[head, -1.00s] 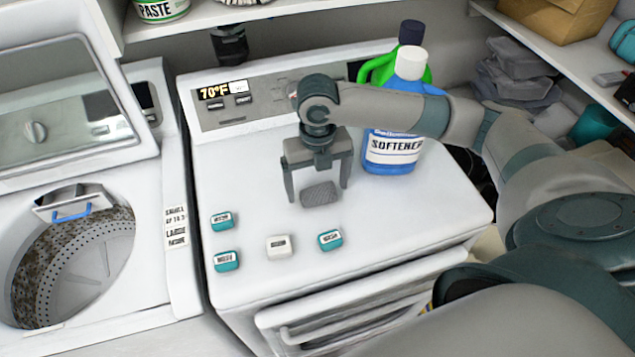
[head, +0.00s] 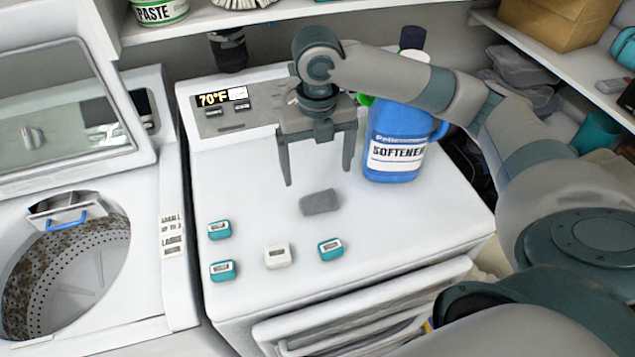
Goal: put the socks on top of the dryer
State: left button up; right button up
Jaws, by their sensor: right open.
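The dryer (head: 376,262) is white, with a flat top and a 70°F display at its back left. A small grey folded bundle (head: 320,202), which looks like the socks, lies on the dryer top near its middle. My right gripper (head: 318,180) is open and empty. Its two fingers point down above and slightly behind the grey bundle, apart from it. My left gripper is not in view.
A blue softener bottle (head: 396,145) stands right of my gripper, with another bottle behind it. Several small teal and white boxes (head: 277,256) sit at the dryer's front left. An open washer (head: 95,230) is at left. Shelves hang at the back and right.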

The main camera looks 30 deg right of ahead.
notch_tip(320, 180, up, 4)
jog(key=shift+f+b, duration=0.15)
jog(key=shift+b, duration=0.15)
dwell(0.4)
